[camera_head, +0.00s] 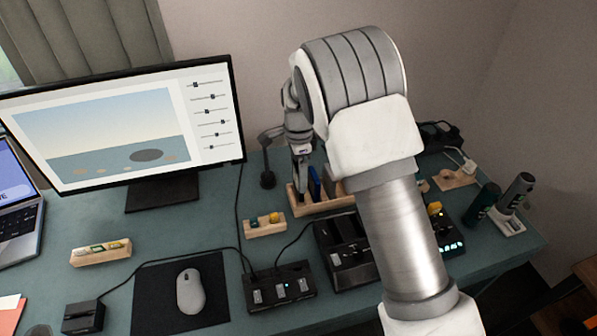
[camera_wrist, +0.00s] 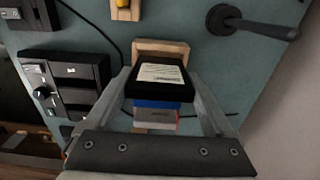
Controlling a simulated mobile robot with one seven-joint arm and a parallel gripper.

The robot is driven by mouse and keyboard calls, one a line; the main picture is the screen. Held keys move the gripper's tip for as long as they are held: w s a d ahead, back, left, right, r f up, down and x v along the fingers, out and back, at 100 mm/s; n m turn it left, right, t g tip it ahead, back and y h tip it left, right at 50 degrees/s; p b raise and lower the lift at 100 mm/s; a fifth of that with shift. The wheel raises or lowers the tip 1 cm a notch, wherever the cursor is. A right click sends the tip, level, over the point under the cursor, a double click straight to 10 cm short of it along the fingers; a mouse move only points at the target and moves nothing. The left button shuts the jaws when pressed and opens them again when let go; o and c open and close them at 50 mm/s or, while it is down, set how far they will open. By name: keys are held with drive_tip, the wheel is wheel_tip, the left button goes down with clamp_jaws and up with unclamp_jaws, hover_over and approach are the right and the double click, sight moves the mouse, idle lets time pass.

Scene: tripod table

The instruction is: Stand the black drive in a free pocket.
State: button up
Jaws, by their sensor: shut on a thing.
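The black drive (camera_wrist: 158,74) with a white label is held between the two fingers of my gripper (camera_wrist: 160,84) in the wrist view. It appears above the wooden rack (camera_wrist: 160,47) and hides part of it; whether it touches the rack I cannot tell. A blue drive (camera_wrist: 157,104) and a grey drive (camera_wrist: 156,118) show beside it. In the head view my gripper (camera_head: 301,172) points down at the left end of the wooden rack (camera_head: 322,208), next to the upright blue drive (camera_head: 314,182).
A black stand (camera_head: 267,178) rises left of the rack. A small wooden block with yellow pieces (camera_head: 265,229) and black docks (camera_head: 280,287) (camera_head: 345,255) lie in front. Cables cross the desk. The monitor (camera_head: 120,125) stands at the left.

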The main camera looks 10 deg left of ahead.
drive_tip(key=shift+f+b, duration=0.95)
drive_tip(key=shift+f, duration=0.9)
drive_tip(key=o, duration=1.4)
wheel_tip(320, 180, up, 18)
drive_tip(key=p, duration=0.2)
drive_tip(key=shift+f, duration=0.25)
